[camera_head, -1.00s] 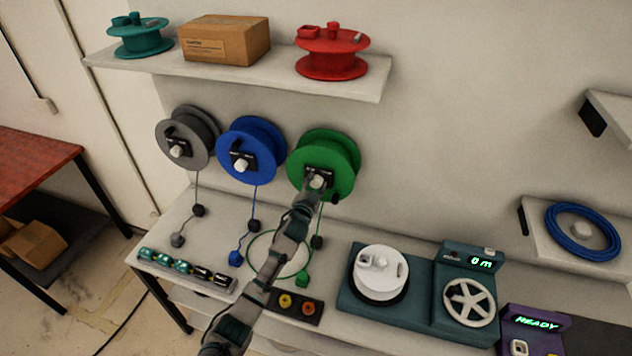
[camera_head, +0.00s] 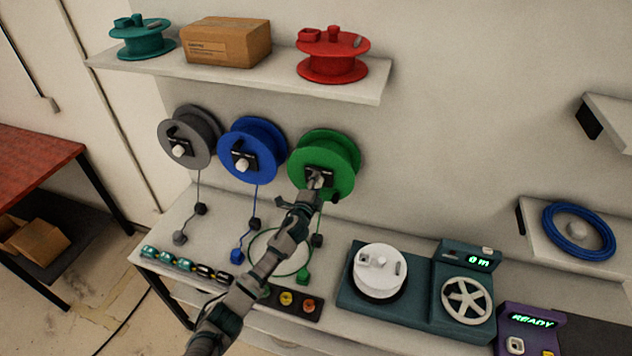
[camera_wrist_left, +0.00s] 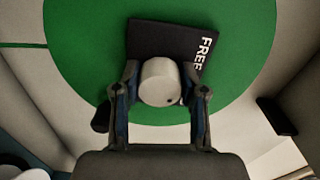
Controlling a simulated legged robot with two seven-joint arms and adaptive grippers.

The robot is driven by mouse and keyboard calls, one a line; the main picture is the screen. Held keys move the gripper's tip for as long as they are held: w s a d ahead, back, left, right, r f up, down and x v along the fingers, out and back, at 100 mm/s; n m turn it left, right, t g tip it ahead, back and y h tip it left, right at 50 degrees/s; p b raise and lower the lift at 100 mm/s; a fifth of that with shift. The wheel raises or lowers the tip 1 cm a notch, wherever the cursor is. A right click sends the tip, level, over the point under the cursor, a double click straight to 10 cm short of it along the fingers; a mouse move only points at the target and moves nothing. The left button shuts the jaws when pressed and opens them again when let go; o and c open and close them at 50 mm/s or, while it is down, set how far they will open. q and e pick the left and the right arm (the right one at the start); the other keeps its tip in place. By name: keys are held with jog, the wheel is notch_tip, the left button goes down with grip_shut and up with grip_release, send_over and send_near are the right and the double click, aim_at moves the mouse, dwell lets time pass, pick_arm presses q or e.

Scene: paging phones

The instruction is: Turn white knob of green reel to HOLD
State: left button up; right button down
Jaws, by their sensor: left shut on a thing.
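The green reel (camera_head: 337,150) hangs on the wall at the right end of a row of three reels. Its face fills much of the left wrist view (camera_wrist_left: 85,60). A black plate (camera_wrist_left: 150,38) on it bears the word FREE, right of the white knob (camera_wrist_left: 160,82). My left gripper (camera_head: 314,184) is at this knob. In the left wrist view its two fingers (camera_wrist_left: 160,95) stand on either side of the knob and are shut on it. A small dark dot shows on the knob's lower right. The word HOLD cannot be read. My right gripper is out of view.
A blue reel (camera_head: 252,150) and a grey reel (camera_head: 188,137) hang to the left, with cords down to the bench. A shelf (camera_head: 120,68) runs above. A teal machine (camera_head: 425,310) with a white spool stands on the bench at right.

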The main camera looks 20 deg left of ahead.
pick_arm(q)
jog(key=shift+f+m, duration=0.2)
jog(key=shift+m, duration=0.3)
jog(key=shift+f, duration=0.1)
jog(key=o, duration=1.1)
jog(key=shift+d, duration=0.1)
jog(key=shift+o, duration=0.2)
jog(key=s, duration=1.1)
jog(key=shift+s+a, duration=0.25)
jog(key=shift+s, duration=0.15)
